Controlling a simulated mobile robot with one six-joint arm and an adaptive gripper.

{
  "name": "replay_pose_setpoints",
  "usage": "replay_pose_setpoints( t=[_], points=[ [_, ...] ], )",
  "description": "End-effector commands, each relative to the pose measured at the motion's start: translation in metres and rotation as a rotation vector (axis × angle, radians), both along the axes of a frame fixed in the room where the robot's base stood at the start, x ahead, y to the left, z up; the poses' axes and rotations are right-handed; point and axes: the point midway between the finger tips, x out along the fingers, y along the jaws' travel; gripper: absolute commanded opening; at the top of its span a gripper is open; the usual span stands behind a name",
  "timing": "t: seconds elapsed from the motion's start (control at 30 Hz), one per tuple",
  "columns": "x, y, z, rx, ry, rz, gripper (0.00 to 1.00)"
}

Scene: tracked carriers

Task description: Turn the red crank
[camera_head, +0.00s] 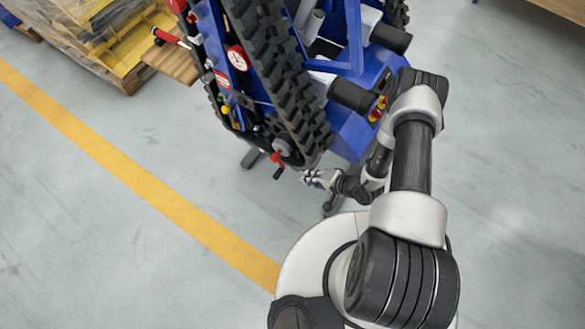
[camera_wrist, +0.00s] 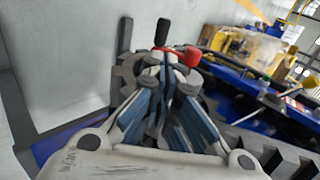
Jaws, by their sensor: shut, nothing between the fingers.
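The red crank (camera_head: 277,158) sits on a grey hub low on the blue tracked carrier (camera_head: 345,135) in the head view, with a black handle at its end. My gripper (camera_head: 308,178) is shut and empty, a little to the right of the crank, apparently apart from it. In the wrist view the red crank (camera_wrist: 188,55) and its upright black handle (camera_wrist: 162,32) show just beyond my gripper (camera_wrist: 158,70). The fingers hide part of the hub. Whether the fingertips touch the crank cannot be told there.
A black rubber track (camera_head: 270,65) runs along the carrier beside the crank. A red-tipped lever (camera_head: 170,38) and a dial (camera_head: 237,58) are higher on the carrier. A loaded pallet (camera_head: 100,45) stands at the upper left. The floor around the yellow line (camera_head: 130,170) is clear.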

Motion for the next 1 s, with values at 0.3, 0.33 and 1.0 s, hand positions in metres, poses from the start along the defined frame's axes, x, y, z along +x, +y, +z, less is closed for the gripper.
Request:
replay_pose_setpoints(
  t=[0.3, 0.33, 1.0],
  points=[
    [0.029, 0.041, -0.046, 0.001, -0.002, 0.008, 0.00],
    [0.032, 0.044, -0.050, 0.001, -0.002, 0.007, 0.00],
    [0.060, 0.078, -0.085, 0.002, 0.001, 0.002, 0.00]
  ],
)
